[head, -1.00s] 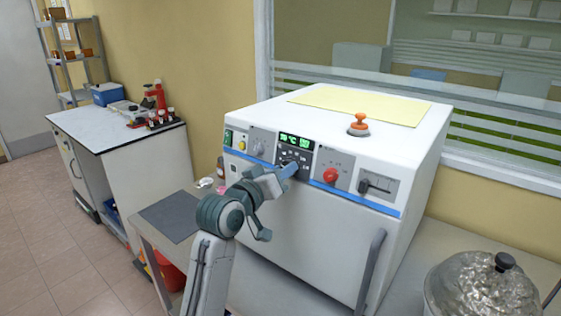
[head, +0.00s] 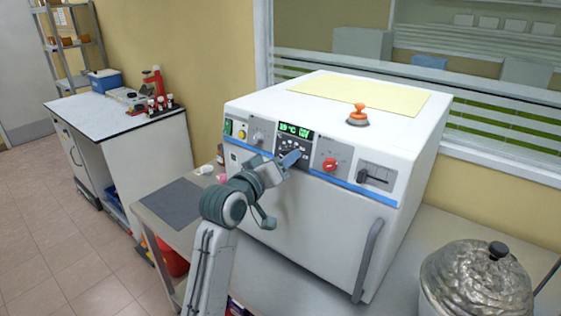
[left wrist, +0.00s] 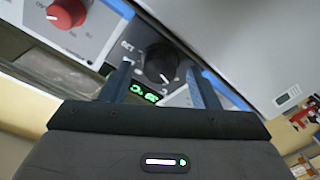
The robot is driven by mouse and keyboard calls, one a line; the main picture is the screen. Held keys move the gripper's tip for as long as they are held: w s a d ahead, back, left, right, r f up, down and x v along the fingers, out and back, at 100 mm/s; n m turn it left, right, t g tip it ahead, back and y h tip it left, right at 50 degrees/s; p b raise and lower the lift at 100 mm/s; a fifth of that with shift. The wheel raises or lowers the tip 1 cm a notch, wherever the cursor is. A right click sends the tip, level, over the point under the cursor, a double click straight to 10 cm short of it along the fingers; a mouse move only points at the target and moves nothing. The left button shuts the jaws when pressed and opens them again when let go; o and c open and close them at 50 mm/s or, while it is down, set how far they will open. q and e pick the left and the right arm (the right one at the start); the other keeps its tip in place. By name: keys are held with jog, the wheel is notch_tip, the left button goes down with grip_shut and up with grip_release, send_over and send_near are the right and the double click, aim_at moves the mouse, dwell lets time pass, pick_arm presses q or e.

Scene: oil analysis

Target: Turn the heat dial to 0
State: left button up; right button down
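The white oven-like machine (head: 290,220) has a front panel with a green display (head: 294,130), whose digits I cannot read surely. A black dial (left wrist: 162,64) sits beside the display in the left wrist view. In the head view my gripper mostly hides this dial. My left gripper (head: 291,158) is at the panel just below the display. In the left wrist view its two fingers (left wrist: 162,84) stand apart, one on each side of the black dial, with gaps visible. I cannot tell whether they touch it. My right gripper is not in view.
A red knob (head: 330,165) and a slider (head: 374,177) lie right of the dial; a grey knob (head: 257,138) lies left. A door handle (head: 367,262) sticks out below. A metal pot (head: 478,282) stands at the right. An orange-handled object (head: 358,114) stands on top.

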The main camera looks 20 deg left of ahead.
pick_arm(q)
jog(key=b+v, duration=0.3)
jog(key=v, duration=0.7)
jog(key=shift+s, duration=0.4)
